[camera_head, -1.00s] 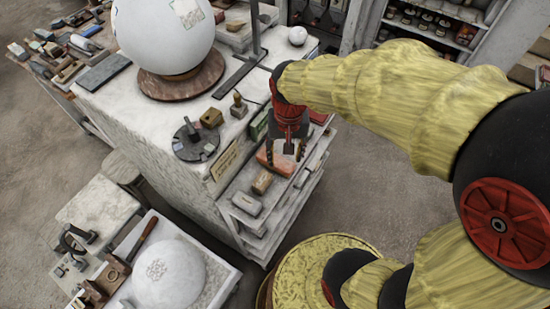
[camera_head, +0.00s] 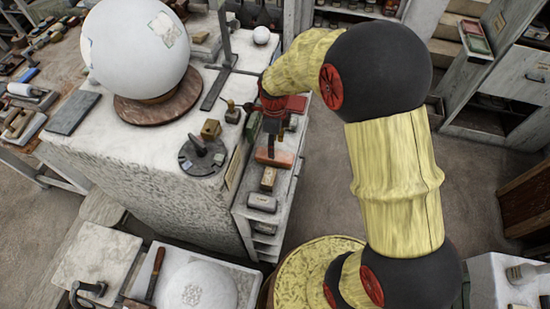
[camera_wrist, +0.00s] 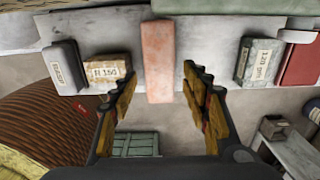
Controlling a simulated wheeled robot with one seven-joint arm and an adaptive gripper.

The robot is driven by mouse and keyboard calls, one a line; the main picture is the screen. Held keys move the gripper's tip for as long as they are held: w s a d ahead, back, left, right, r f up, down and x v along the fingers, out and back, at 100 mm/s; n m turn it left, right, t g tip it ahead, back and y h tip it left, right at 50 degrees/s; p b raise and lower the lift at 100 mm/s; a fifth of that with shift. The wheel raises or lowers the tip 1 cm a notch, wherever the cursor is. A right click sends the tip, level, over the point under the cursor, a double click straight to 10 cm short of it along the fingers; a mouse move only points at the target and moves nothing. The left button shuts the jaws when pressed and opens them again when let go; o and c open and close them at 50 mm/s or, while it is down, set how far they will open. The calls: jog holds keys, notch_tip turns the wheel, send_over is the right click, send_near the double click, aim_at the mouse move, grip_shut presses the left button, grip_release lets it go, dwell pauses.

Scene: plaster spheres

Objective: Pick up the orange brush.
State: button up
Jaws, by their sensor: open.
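The orange brush (camera_head: 274,158) lies on the narrow side shelf of the white plaster-covered block. In the wrist view it is a plain orange-pink bar (camera_wrist: 157,62), lying lengthwise away from the camera. My gripper (camera_head: 272,140) is over the shelf, close to the brush. In the wrist view my gripper (camera_wrist: 160,80) is open, with one finger on each side of the brush's line and a gap on both sides. Nothing is held. Any bristles are hidden, and the height between fingertips and brush is hard to tell.
A tan labelled block (camera_wrist: 107,70) and a grey block (camera_wrist: 64,68) lie left of the brush in the wrist view. Another grey block (camera_wrist: 259,60) and a red box (camera_wrist: 302,65) lie to its right. A large white sphere (camera_head: 137,45) stands on the worktop.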

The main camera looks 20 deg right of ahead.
aim_at(284, 160)
jog(key=shift+s+a+f, duration=0.1)
jog(key=shift+f, duration=0.3)
notch_tip(284, 160, down, 7)
jog(key=shift+r+b, duration=0.1)
jog(key=shift+b, duration=0.3)
jog(key=c, duration=0.3)
jog(key=c, duration=0.7)
